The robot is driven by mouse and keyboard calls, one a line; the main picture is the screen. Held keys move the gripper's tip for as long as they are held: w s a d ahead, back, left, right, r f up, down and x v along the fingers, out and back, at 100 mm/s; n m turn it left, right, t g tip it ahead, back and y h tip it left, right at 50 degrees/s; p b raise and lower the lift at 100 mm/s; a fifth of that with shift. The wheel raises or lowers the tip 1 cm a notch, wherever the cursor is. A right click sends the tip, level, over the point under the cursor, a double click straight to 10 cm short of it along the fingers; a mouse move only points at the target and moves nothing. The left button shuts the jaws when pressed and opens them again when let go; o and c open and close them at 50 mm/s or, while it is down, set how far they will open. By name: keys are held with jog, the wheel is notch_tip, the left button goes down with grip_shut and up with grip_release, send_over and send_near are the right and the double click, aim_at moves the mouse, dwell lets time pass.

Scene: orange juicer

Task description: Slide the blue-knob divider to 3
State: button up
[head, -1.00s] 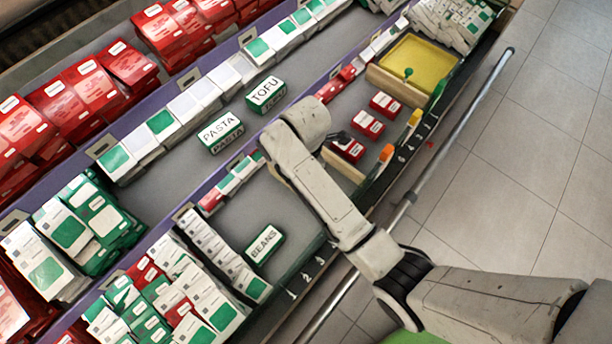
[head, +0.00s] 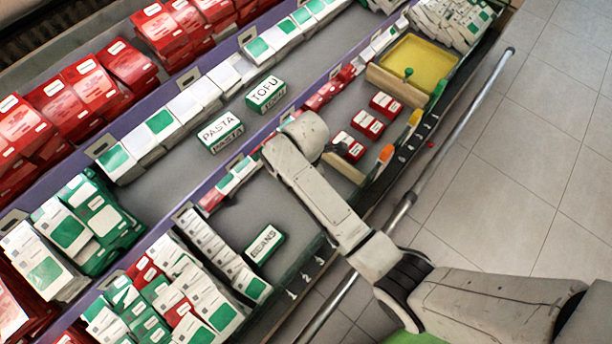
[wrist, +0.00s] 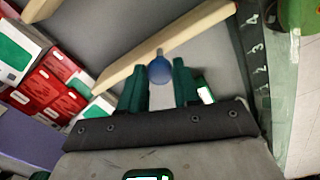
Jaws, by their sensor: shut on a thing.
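In the wrist view, the blue knob (wrist: 159,68) sits between the green fingers of my gripper (wrist: 160,85), which is shut on it. The wooden divider (wrist: 175,45) runs slantwise just beyond the knob, its right end close to the numbered green rail (wrist: 252,55). That end lies nearest the 4, with 3 and 2 further down the rail. In the head view, part of a wooden divider (head: 345,168) shows beside my wrist. My arm hides the blue knob there, and my gripper's fingers cannot be made out.
A green BEANS box (head: 265,244) stands in the bay left of my arm. Small red boxes (head: 367,124) stand to the right, near an orange knob (head: 386,153) and a yellow tray (head: 415,62). A metal rail (head: 460,130) runs along the shelf front.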

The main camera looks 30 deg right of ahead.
grip_shut()
jog(key=shift+s+a+r+p, duration=0.1)
jog(key=shift+a+r+p, duration=0.05)
jog(key=shift+a+p, duration=0.15)
jog(key=s+a+p, duration=0.3)
jog(key=a, duration=0.8)
jog(key=shift+s+p, duration=0.25)
jog(key=shift+p, duration=0.1)
jog(key=o, duration=0.6)
grip_release()
jog(key=shift+d, duration=0.1)
notch_tip(320, 180, up, 11)
jog(key=shift+f, duration=0.2)
